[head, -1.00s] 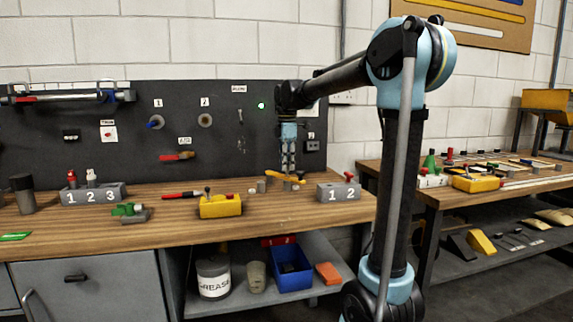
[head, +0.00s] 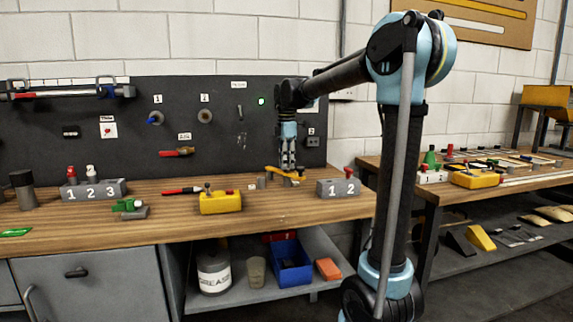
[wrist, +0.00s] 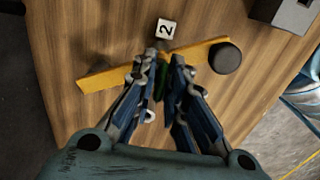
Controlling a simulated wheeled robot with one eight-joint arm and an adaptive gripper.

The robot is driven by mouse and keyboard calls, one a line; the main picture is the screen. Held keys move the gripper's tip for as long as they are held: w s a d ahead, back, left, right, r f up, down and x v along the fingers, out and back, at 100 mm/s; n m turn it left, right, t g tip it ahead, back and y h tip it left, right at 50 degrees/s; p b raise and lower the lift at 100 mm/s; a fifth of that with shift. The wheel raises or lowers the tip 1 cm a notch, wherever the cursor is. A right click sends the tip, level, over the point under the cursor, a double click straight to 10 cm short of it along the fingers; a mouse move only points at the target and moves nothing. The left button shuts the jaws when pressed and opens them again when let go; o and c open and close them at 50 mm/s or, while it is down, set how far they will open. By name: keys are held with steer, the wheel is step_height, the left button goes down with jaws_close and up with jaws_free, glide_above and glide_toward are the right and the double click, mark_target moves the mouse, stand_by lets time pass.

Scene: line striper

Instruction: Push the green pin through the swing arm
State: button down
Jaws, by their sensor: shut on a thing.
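The swing arm (wrist: 105,78) is a flat yellow bar lying above the wooden bench, with a dark round cap (wrist: 225,57) at its right end in the wrist view. It also shows in the head view (head: 275,171), under my gripper (head: 288,168). In the wrist view my gripper (wrist: 162,72) points down at the middle of the bar, its fingers shut on the green pin (wrist: 162,82). Only a narrow strip of the pin shows between the fingers. The pin's lower end and any hole in the bar are hidden, so I cannot tell how deep it sits.
A grey block marked 1 2 (head: 338,188) stands to the right of my gripper, and a yellow block (head: 220,203) to the left. The dark pegboard (head: 60,160) rises behind the bench.

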steer(key=shift+f, duration=0.4)
steer(key=c, duration=1.2)
jaws_free()
steer(key=shift+r, duration=3.5)
